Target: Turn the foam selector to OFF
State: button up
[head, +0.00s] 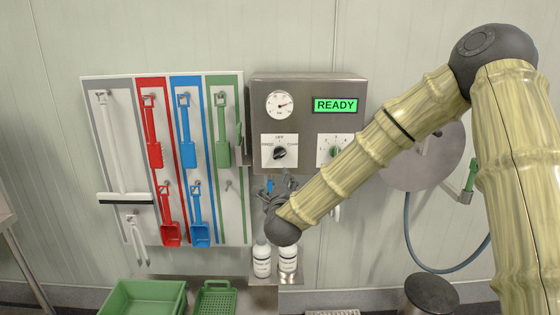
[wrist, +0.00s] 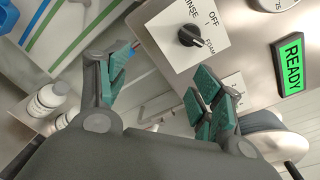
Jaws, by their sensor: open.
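The foam selector is a black knob (head: 280,153) on a white plate marked RINSE, OFF and FOAM, on the front of a steel control box (head: 305,100). OFF is at the top of the plate. The knob also shows in the wrist view (wrist: 190,37), where its pointer appears turned toward FOAM. My gripper (head: 270,190) is below the selector plate in the head view. In the wrist view my gripper (wrist: 165,78) has its green-padded fingers spread, with nothing between them. The knob lies beyond the fingertips, apart from them.
A green READY display (head: 335,105), a gauge (head: 281,104) and a second dial (head: 336,152) are on the box. White bottles (head: 262,260) stand on a shelf below. A tool board (head: 125,170) hangs left; a hose reel (head: 425,160) is right.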

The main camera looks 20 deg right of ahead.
jog(key=m+h, duration=0.1)
jog(key=m, duration=0.1)
send_near(280, 156)
jog(key=shift+t, duration=0.3)
jog(key=p+x, duration=0.1)
jog(key=x, duration=0.2)
jog(key=p+x, duration=0.1)
jog(key=x, duration=0.2)
jog(key=p+x, duration=0.1)
jog(key=x, duration=0.3)
jog(key=shift+w+f, duration=0.1)
jog(key=shift+f, duration=0.15)
jog(key=c, duration=1)
